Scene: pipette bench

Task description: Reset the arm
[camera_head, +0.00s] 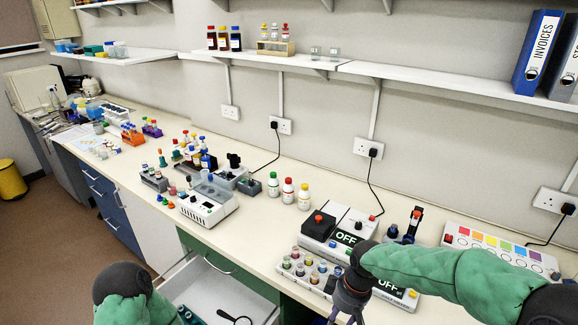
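My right arm in its green sleeve (430,268) reaches in from the right over the front of the bench. My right gripper (346,316) points down at the bottom edge, beside the rack of small vials (305,272). Its fingers look spread apart with nothing between them, though the tips are near the frame edge. My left arm (128,295) shows at the bottom left, in front of the open drawer (205,285). My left gripper cannot be made out.
Two boxes marked OFF (350,232) stand behind my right gripper. A white device (207,204), several capped bottles (288,191) and a colour-striped panel (490,245) are on the bench. Shelves (270,59) run along the wall. The bench strip left of the vial rack is clear.

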